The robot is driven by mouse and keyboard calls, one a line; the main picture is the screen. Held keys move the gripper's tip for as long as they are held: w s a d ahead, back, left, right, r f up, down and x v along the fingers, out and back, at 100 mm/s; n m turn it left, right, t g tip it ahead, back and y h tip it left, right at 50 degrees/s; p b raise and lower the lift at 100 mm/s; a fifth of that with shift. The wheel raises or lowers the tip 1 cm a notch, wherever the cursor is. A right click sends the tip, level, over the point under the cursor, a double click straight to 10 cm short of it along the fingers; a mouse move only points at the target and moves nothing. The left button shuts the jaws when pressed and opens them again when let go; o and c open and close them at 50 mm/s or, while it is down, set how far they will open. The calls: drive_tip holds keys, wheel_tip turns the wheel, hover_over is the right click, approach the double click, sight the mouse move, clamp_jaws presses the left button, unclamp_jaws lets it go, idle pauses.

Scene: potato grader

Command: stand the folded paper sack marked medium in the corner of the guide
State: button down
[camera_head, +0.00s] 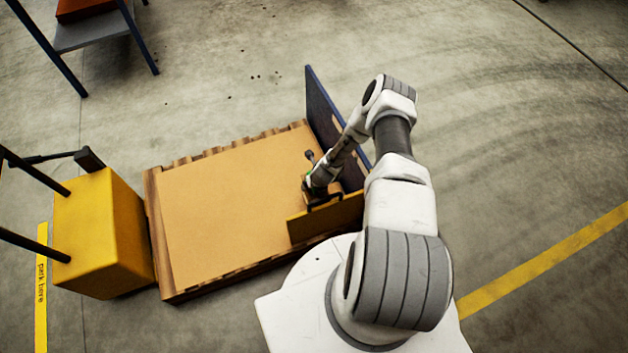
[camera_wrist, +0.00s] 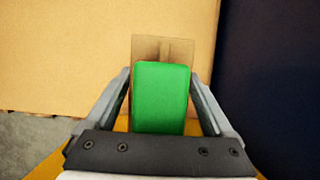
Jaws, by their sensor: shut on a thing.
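My gripper (camera_head: 318,192) is low over the right front part of the pallet, close to the corner of the guide. In the wrist view my gripper (camera_wrist: 161,88) is shut on the folded paper sack, which shows a green face (camera_wrist: 162,98) between the fingers and a brown part (camera_wrist: 166,47) beyond it. No size marking is readable. The guide has a dark blue board (camera_head: 322,112) on the right and a yellow board (camera_head: 312,224) along the front. My arm hides part of their corner. I cannot tell whether the sack touches the boards or the surface.
The wooden pallet (camera_head: 153,215) carries a flat tan sheet (camera_head: 220,210), clear across its left and middle. A yellow block-shaped machine (camera_head: 100,235) with dark bars stands at its left.

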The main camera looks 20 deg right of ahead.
drive_tip(key=shift+w+f, duration=0.15)
drive_tip(key=shift+f, duration=0.55)
unclamp_jaws()
drive_tip(key=shift+f, duration=0.1)
